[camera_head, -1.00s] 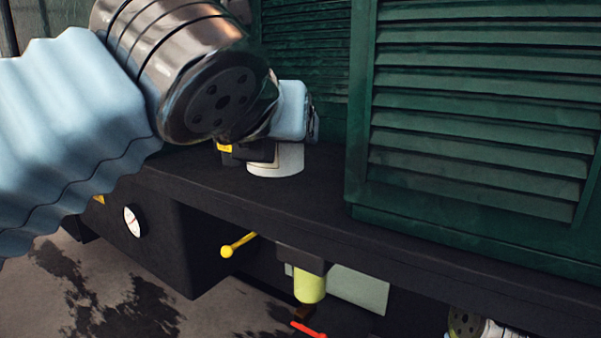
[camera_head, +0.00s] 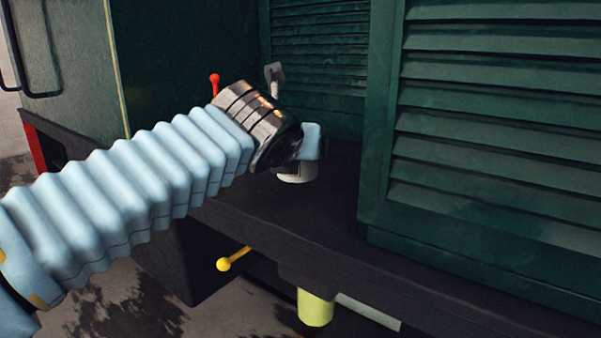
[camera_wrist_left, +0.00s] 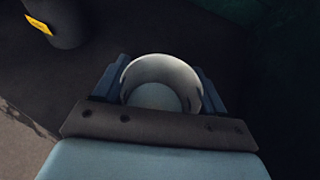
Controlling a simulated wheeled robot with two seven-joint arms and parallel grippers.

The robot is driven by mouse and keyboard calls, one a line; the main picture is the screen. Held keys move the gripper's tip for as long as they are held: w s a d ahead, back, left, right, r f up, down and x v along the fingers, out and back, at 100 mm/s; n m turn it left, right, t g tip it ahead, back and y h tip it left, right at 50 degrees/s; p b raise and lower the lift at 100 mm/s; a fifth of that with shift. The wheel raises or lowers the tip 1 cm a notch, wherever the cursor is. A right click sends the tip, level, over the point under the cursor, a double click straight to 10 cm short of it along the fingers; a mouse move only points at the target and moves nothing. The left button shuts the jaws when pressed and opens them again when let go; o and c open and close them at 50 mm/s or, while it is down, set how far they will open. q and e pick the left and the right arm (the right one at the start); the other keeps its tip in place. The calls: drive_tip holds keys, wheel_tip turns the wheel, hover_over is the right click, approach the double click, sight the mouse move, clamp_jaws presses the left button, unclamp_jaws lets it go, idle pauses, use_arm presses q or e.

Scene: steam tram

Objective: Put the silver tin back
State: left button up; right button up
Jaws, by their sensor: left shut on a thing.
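The silver tin (camera_head: 298,176) is pale, round and open at the top. It is at the dark ledge (camera_head: 300,224), in the corner beside the green louvred panels. The left wrist view shows its hollow inside (camera_wrist_left: 160,78). My left gripper (camera_head: 303,160) comes in from the left and is shut on the tin, with one finger (camera_wrist_left: 106,84) on each side of it. I cannot tell whether the tin rests on the ledge or is slightly above it. My right gripper is not in view.
A dark cylinder with a yellow tag (camera_wrist_left: 62,20) stands near the tin. Green louvred panels (camera_head: 490,140) rise behind and right. A red-knobbed lever (camera_head: 214,84) stands behind my arm. A yellow-knobbed handle (camera_head: 232,260) and yellow-green cylinder (camera_head: 314,307) are below the ledge.

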sight(300, 170)
use_arm(q)
drive_tip(key=shift+w+f, duration=0.4)
drive_tip(key=shift+f, duration=0.1)
drive_tip(key=shift+w+f+b, duration=0.15)
drive_tip(key=shift+f+b, duration=0.2)
drive_tip(key=shift+f, duration=0.6)
drive_tip(key=shift+w+f+b, duration=0.1)
drive_tip(key=shift+f+b, duration=0.25)
drive_tip(key=shift+f, duration=0.55)
drive_tip(key=shift+f, duration=0.15)
drive_tip(key=o, duration=1.2)
drive_tip(key=shift+r, duration=0.25)
drive_tip(key=b+v, duration=0.1)
drive_tip(key=v, duration=1.1)
drive_tip(key=shift+f+b, duration=0.1)
drive_tip(key=shift+b, duration=0.25)
